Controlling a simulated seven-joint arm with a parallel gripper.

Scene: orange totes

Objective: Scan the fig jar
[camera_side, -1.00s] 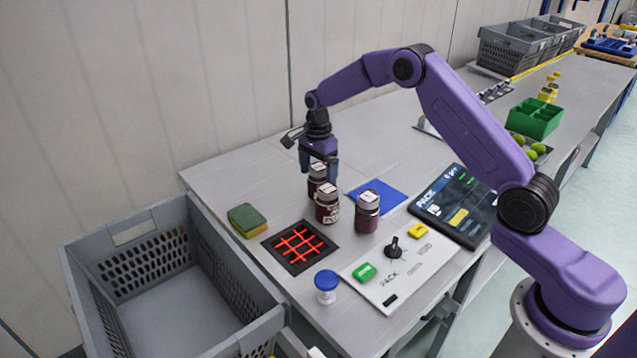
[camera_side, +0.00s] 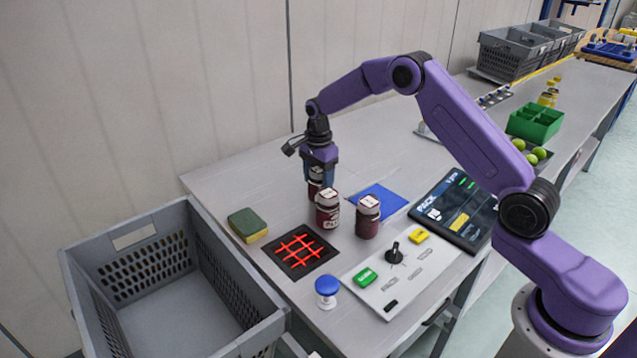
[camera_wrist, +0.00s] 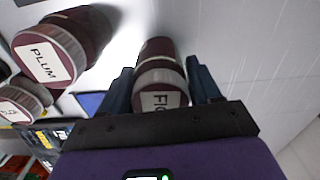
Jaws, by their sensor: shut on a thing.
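The fig jar (camera_wrist: 160,85), dark red with a pale lid marked "FIG", stands between the fingers of my gripper (camera_wrist: 165,92) in the wrist view. In the side view my gripper (camera_side: 318,178) is shut on the fig jar (camera_side: 315,190), at the back of a group of three jars. The plum jar (camera_wrist: 60,50) is beside it in the wrist view; another jar (camera_wrist: 20,100) is partly cut off. The scanner (camera_side: 300,249), a black square with glowing red lines, lies in front and to the left of the jars.
Two jars (camera_side: 327,214) (camera_side: 367,222) stand close to my gripper. A green sponge (camera_side: 246,224), a blue-topped button (camera_side: 327,287), a control panel (camera_side: 395,275) and a screen (camera_side: 455,210) surround the scanner. A grey crate (camera_side: 200,310) is at the left. The back left of the table is clear.

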